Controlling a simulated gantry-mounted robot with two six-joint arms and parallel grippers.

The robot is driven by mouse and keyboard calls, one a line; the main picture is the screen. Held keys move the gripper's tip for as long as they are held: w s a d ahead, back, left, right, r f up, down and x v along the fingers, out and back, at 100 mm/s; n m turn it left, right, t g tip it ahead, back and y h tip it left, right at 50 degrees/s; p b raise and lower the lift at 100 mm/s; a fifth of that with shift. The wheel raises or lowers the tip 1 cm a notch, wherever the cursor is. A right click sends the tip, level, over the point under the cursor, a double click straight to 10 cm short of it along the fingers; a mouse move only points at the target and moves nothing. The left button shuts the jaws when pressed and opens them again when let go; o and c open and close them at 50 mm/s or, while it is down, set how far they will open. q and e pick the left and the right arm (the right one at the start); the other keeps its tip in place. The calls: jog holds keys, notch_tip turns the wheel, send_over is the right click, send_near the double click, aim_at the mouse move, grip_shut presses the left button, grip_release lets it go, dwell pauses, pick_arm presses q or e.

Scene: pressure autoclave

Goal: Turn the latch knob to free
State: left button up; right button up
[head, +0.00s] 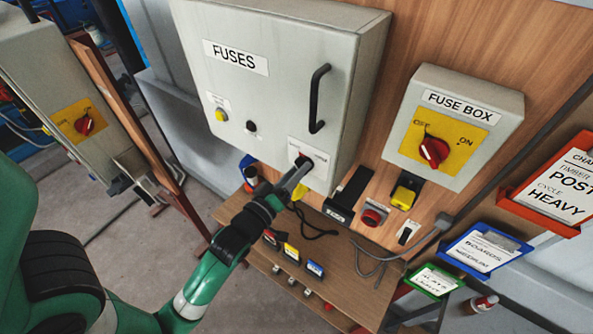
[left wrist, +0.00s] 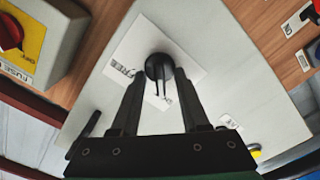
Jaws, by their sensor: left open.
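The latch knob (left wrist: 158,66) is a round black knob with a raised grip, on a white label low on the grey FUSES cabinet door (head: 262,110). In the head view the label (head: 318,158) shows, but my gripper mostly covers the knob. My left gripper (left wrist: 160,88) is open in front of the knob. In the left wrist view its two black fingers point at the knob, one to each side of its grip. I cannot tell whether they touch it. In the head view the left gripper (head: 295,178) reaches the door's lower right corner. My right gripper is not in view.
A black door handle (head: 319,98) stands out above the knob. The grey FUSE BOX (head: 455,125) with a red switch (head: 434,151) is mounted to the right. A wooden shelf (head: 345,285) with small coloured items lies below. Coloured card holders hang at the right.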

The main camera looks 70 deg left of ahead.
pick_arm(q)
grip_shut()
jog(key=shift+m, duration=0.3)
jog(key=shift+w+d+m+p, duration=0.1)
jog(key=shift+m+p, duration=1.6)
jog(key=shift+m, duration=2.6)
jog(key=shift+w+d+m+p, duration=0.1)
jog(key=shift+m+p, duration=1.55)
jog(key=shift+m, duration=2.65)
grip_release()
